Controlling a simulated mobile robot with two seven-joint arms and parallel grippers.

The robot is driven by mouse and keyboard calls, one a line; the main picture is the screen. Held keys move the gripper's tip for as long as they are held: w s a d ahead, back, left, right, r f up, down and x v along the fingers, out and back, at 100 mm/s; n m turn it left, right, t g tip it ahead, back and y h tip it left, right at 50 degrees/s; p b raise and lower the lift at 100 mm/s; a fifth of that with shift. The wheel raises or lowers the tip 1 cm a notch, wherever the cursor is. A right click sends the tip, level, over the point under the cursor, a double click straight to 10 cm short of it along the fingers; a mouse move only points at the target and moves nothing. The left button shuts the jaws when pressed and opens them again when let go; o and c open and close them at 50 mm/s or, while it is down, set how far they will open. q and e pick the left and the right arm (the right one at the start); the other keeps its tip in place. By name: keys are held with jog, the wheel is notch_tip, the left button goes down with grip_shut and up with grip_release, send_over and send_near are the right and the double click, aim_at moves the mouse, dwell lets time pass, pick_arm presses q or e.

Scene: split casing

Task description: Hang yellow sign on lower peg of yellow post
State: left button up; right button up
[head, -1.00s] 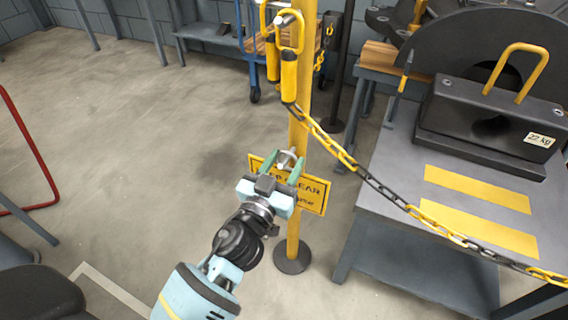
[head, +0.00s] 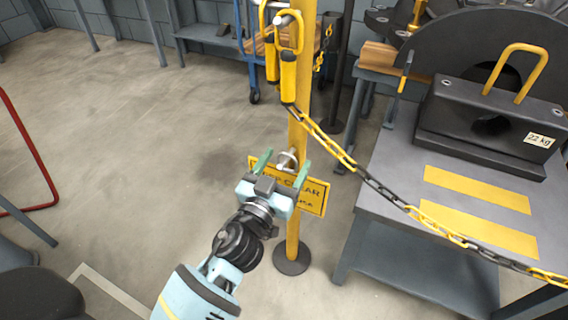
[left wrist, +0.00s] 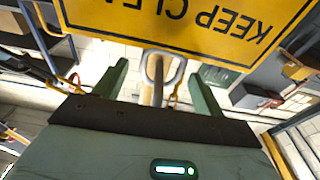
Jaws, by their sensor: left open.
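The yellow sign (head: 314,198), lettered in black, hangs against the yellow post (head: 293,236) at lower-peg height, partly hidden by my left gripper. In the left wrist view the sign (left wrist: 205,22) fills the top, upside down, with its metal loop (left wrist: 150,68) at its edge. The loop appears to be around the lower peg (head: 287,160), though the exact contact is too small to tell. My left gripper (head: 286,160) is open, its green fingers apart on either side of the loop. My right gripper is not in view.
Yellow-handled chain ends (head: 288,75) hang on the upper peg; a yellow and black chain (head: 380,188) runs from there to the lower right. A grey table (head: 385,210) with a dark weight (head: 490,125) stands right of the post.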

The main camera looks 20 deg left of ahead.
pick_arm(q)
jog(key=s+f, duration=0.1)
jog(key=s, duration=0.6)
jog(key=shift+s+a, duration=0.15)
jog(key=shift+s, duration=0.2)
